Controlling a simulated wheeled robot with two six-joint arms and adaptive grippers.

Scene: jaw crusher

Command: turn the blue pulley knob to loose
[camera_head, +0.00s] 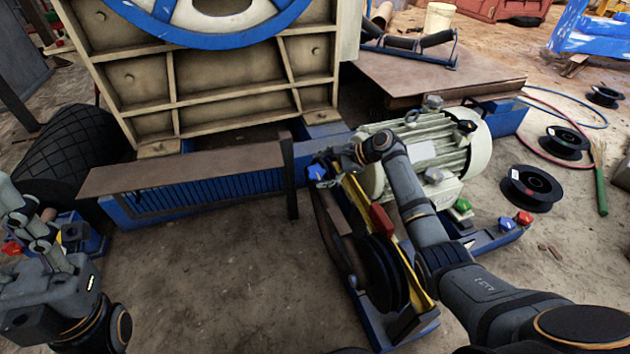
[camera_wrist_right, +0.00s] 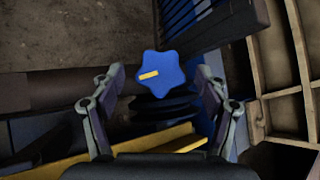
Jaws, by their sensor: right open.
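The blue pulley knob (camera_wrist_right: 163,73) is star-shaped with a yellow pointer mark, seen in the right wrist view. In the head view the same blue knob (camera_head: 317,172) sits at the top end of the yellow-edged pulley guard. My right gripper (camera_head: 338,164) is beside it in the head view. In the wrist view its two fingers stand wide apart on either side of the knob, with nothing held. Contact with the knob is not visible. My left gripper (camera_head: 45,235) is at the far left, away from the pulley; its jaws are hard to make out.
A pale electric motor (camera_head: 440,145) stands right of my right arm. The crusher body (camera_head: 220,90) rises behind, above a brown ledge (camera_head: 185,168). Black spools (camera_head: 530,188) lie on the right.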

